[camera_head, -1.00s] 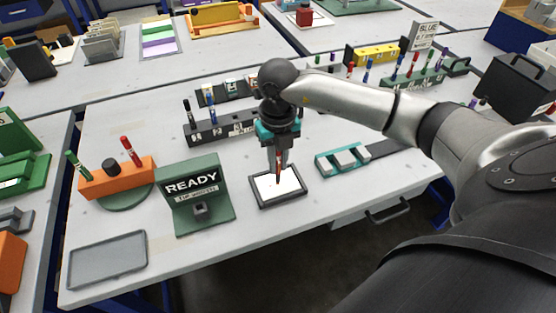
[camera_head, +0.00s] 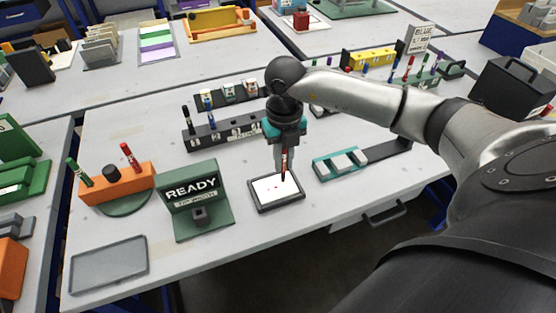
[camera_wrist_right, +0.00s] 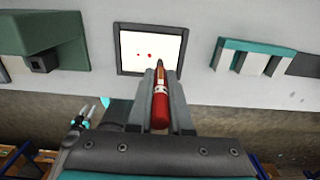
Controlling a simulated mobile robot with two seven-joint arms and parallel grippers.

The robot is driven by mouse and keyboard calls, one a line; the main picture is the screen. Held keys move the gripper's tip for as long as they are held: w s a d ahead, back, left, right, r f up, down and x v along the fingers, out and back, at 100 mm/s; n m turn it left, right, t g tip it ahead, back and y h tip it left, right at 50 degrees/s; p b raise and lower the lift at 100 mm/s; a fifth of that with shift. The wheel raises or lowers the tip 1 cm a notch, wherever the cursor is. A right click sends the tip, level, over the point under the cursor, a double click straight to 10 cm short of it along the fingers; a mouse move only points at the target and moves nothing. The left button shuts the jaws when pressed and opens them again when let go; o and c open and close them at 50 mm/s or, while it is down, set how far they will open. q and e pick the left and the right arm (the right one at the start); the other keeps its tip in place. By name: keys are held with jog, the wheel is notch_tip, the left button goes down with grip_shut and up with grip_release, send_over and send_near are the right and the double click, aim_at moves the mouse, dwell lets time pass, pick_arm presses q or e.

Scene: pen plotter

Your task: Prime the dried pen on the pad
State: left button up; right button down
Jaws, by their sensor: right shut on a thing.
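My right gripper (camera_head: 285,158) is shut on a red pen (camera_head: 284,164), held tip down over the white pad (camera_head: 264,196) in its dark frame. In the right wrist view the pen (camera_wrist_right: 160,108) lies between the fingers of the gripper (camera_wrist_right: 160,88), its tip over the right part of the pad (camera_wrist_right: 135,62). Whether the tip touches the pad I cannot tell. Small red marks (camera_wrist_right: 149,55) show on the pad left of the pen. A small teal and grey part, perhaps my left gripper (camera_wrist_right: 86,114), shows low left in the wrist view; its fingers are unclear.
A green READY stand (camera_head: 195,200) is left of the pad. A teal holder with pale blocks (camera_head: 338,163) is on the right. A dark numbered rack (camera_head: 222,134) stands behind. An orange pen holder (camera_head: 112,183) and an empty grey tray (camera_head: 108,264) are at the left.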

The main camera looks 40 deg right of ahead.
jog(key=shift+f+b, duration=0.65)
jog(key=shift+f, duration=0.25)
dwell(0.4)
jog(key=shift+d, duration=0.1)
jog(key=shift+r+p, duration=3.2)
jog(key=shift+r, duration=0.75)
